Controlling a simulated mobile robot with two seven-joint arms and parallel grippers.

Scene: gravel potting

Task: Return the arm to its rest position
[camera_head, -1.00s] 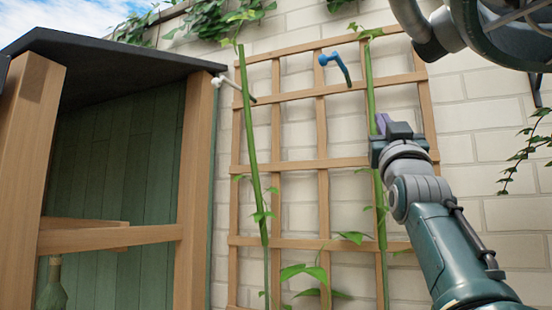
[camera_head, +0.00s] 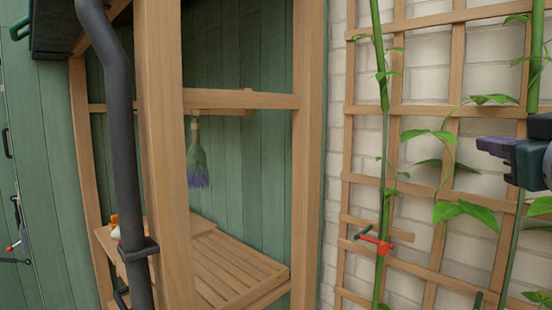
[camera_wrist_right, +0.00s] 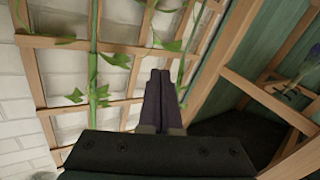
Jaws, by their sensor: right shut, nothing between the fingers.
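My right gripper (camera_head: 494,146) is at the right edge of the head view, in front of the wooden trellis (camera_head: 425,110). Its dark purple fingers point left, and the wrist behind them is cut off by the frame edge. In the right wrist view the fingers of the same gripper (camera_wrist_right: 160,76) lie side by side, shut and empty. There the trellis (camera_wrist_right: 60,41) with its green stems is behind and to the left of the fingers. My left gripper is in neither view.
A wooden-framed green shed (camera_head: 311,150) fills the head view's left and middle, with a slatted shelf (camera_head: 225,268) and a hanging bundle (camera_head: 197,160). A dark pipe (camera_head: 118,110) stands before it. A red clip (camera_head: 375,243) sits by one plant stem (camera_head: 386,150).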

